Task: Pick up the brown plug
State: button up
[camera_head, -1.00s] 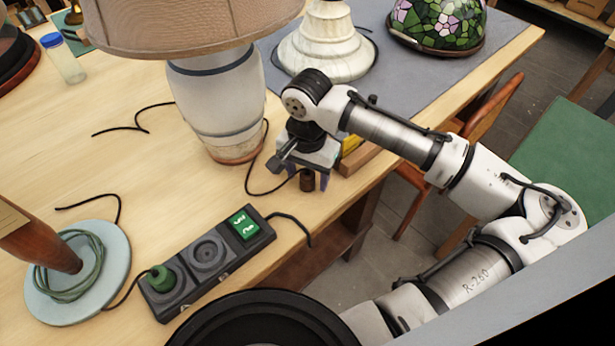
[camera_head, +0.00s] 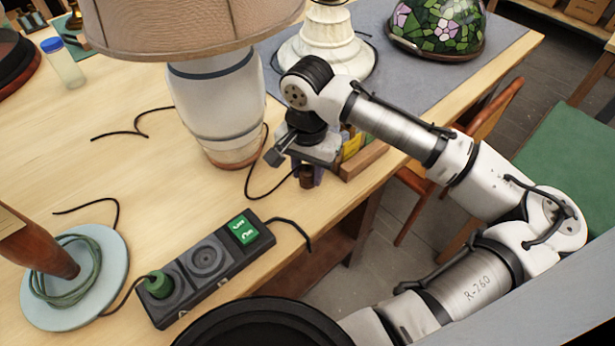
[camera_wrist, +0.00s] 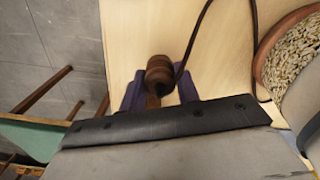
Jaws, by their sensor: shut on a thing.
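The brown plug (camera_head: 306,177) is at the near edge of the wooden table, between the fingers of my gripper (camera_head: 307,174). Its dark cord loops left and up toward the lamp with the white and blue ceramic base (camera_head: 215,100). In the wrist view the brown plug (camera_wrist: 159,75) sits between the two purple fingers of my gripper (camera_wrist: 158,92), which are shut on it. The lower part of the plug is hidden by the gripper body. I cannot tell whether the plug touches the table.
A black power strip (camera_head: 210,262) with a green plug (camera_head: 158,284) and a green switch lies at the front. A wooden tray (camera_head: 362,160) is just right of my gripper. A pale round lamp foot (camera_head: 105,290) stands at left. Clear tabletop lies in the middle left.

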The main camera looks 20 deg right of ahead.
jog(key=s+d+b, duration=0.2)
jog(key=s+d, duration=0.1)
jog(key=s, duration=0.5)
jog(key=s+d+b, duration=0.2)
jog(key=s+d, duration=0.1)
jog(key=s, duration=0.6)
jog(key=shift+r, duration=0.4)
jog(key=shift+d, duration=0.1)
